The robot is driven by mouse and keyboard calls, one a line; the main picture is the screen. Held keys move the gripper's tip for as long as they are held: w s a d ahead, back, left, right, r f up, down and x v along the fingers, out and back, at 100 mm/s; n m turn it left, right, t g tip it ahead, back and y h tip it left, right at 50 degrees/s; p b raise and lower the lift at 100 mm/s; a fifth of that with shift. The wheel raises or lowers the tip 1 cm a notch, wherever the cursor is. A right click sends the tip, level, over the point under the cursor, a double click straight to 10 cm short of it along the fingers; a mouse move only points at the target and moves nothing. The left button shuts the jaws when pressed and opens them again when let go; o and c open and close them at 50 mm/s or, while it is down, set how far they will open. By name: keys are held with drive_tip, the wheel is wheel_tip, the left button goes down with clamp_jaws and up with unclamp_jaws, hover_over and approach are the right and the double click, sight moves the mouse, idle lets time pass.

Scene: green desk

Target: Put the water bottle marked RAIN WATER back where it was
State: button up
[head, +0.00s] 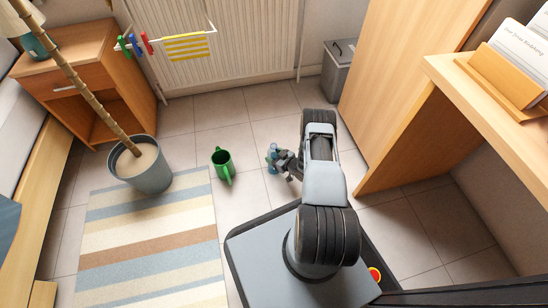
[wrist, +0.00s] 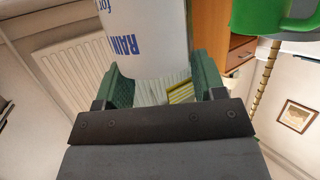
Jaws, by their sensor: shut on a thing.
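The water bottle (head: 271,157) shows bluish in the head view, just left of my gripper (head: 279,161). In the wrist view the bottle (wrist: 145,35) has a white label with blue letters reading "for" and "RAIN"; the rest of the print is out of view. My gripper (wrist: 163,78) is shut on the bottle, with a green finger on each side of it. In the head view the bottle looks upright beside the green can-like vessel, apart from it. I cannot tell its height above the floor.
The green vessel (head: 222,165) stands on the tiles left of the bottle. A potted plant (head: 148,180) and striped rug (head: 150,245) lie further left. A grey bin (head: 338,70) and radiator (head: 200,45) are behind. A wooden desk (head: 480,105) is right. Tiles (head: 225,110) behind the vessel are clear.

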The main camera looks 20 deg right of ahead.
drive_tip(key=o, duration=1.2)
